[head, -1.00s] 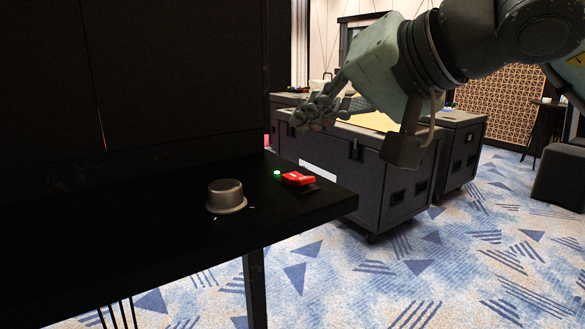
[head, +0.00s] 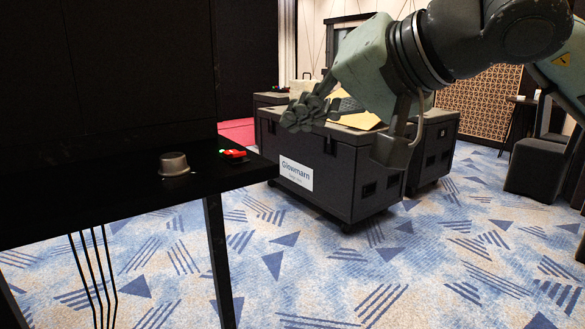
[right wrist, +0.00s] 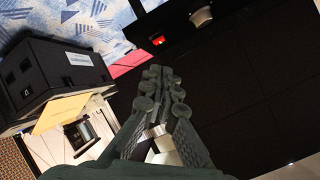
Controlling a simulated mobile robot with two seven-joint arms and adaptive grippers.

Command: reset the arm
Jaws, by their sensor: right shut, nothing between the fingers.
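My right gripper (head: 308,112) comes in from the upper right of the head view, raised in the air in front of the black flight case. Its fingers are together and hold nothing. In the right wrist view the gripper (right wrist: 160,78) is also seen with its fingertips close together. My left gripper is not in view. A black table (head: 95,215) stands at the left, with a grey knob (head: 174,164) and a red switch (head: 234,153) with a green light near its right end. The gripper is apart from both.
A black flight case (head: 345,180) with a white label stands right of the table, with another case (head: 432,150) behind it. A dark chair (head: 540,165) is at the right. The patterned carpet (head: 400,270) in front is clear. A dark wall panel (head: 110,60) rises behind the table.

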